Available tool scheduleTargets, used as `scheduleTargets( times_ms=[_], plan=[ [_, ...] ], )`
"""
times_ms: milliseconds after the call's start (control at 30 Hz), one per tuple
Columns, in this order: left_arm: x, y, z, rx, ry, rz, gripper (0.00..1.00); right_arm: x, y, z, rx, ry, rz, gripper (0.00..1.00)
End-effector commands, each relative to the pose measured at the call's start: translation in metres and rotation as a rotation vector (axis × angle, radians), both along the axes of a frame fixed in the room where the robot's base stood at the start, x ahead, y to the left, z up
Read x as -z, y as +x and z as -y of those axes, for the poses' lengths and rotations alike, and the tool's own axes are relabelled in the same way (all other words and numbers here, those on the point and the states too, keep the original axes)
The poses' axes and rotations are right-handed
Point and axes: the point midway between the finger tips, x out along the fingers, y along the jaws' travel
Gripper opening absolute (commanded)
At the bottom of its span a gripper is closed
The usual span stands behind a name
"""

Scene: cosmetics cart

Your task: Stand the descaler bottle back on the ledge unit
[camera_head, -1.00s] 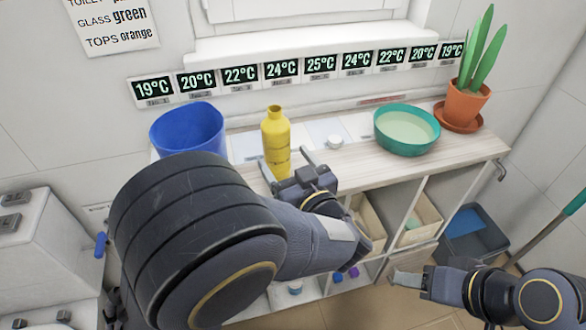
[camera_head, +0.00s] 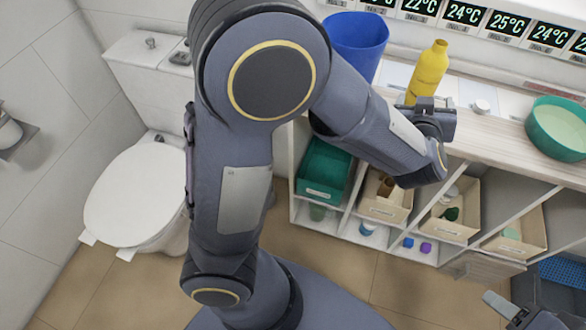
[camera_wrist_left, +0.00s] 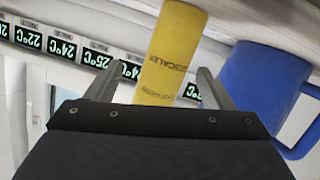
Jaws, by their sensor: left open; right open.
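The yellow descaler bottle (camera_head: 428,70) stands on the wooden top of the ledge unit (camera_head: 482,133), looking upright apart from the camera's slant. My left gripper (camera_head: 428,103) is at the bottle's lower part, which it partly hides in the head view. In the left wrist view the bottle (camera_wrist_left: 172,55) shows its label between the two open fingers of my left gripper (camera_wrist_left: 158,88), with gaps on both sides. My right gripper (camera_head: 500,303) is open and empty at the lower right, well away from the bottle.
A blue bucket (camera_head: 356,45) stands left of the bottle, and a teal basin (camera_head: 560,128) to its right. A small white round thing (camera_head: 481,106) lies between. Several bins fill the compartments below, including a green one (camera_head: 322,170). A toilet (camera_head: 140,195) is at left.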

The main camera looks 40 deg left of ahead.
Motion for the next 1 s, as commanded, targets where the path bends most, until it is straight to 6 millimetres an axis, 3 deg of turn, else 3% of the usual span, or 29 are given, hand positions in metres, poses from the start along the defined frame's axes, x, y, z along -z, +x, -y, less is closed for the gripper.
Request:
scheduleTargets(
  times_ms=[33, 167, 267, 333, 500, 633, 800, 1000],
  plan=[
    [-0.008, 0.001, -0.017, 0.063, -0.111, -0.035, 0.75, 0.000, 0.000, 0.000, 0.000, 0.000, 0.000, 0.52],
    [-0.025, -0.025, -0.037, 0.283, -0.321, -0.125, 0.75, 0.000, 0.000, 0.000, 0.000, 0.000, 0.000, 0.52],
    [-0.034, -0.067, -0.055, 0.432, -0.401, -0.205, 0.75, 0.000, 0.000, 0.000, 0.000, 0.000, 0.000, 0.52],
    [-0.034, -0.106, -0.069, 0.511, -0.414, -0.274, 0.75, 0.000, 0.000, 0.000, 0.000, 0.000, 0.000, 0.52],
    [-0.006, -0.203, -0.104, 0.567, -0.350, -0.502, 0.75, 0.000, 0.000, 0.000, 0.000, 0.000, 0.000, 0.52],
    [0.019, -0.256, -0.126, 0.516, -0.291, -0.659, 0.75, 0.000, 0.000, 0.000, 0.000, 0.000, 0.000, 0.52],
    [0.035, -0.287, -0.138, 0.466, -0.259, -0.760, 0.75, 0.000, 0.000, 0.000, 0.000, 0.000, 0.000, 0.52],
    [0.036, -0.289, -0.139, 0.465, -0.257, -0.768, 0.75, 0.000, 0.000, 0.000, 0.000, 0.000, 0.000, 0.52]
  ],
)
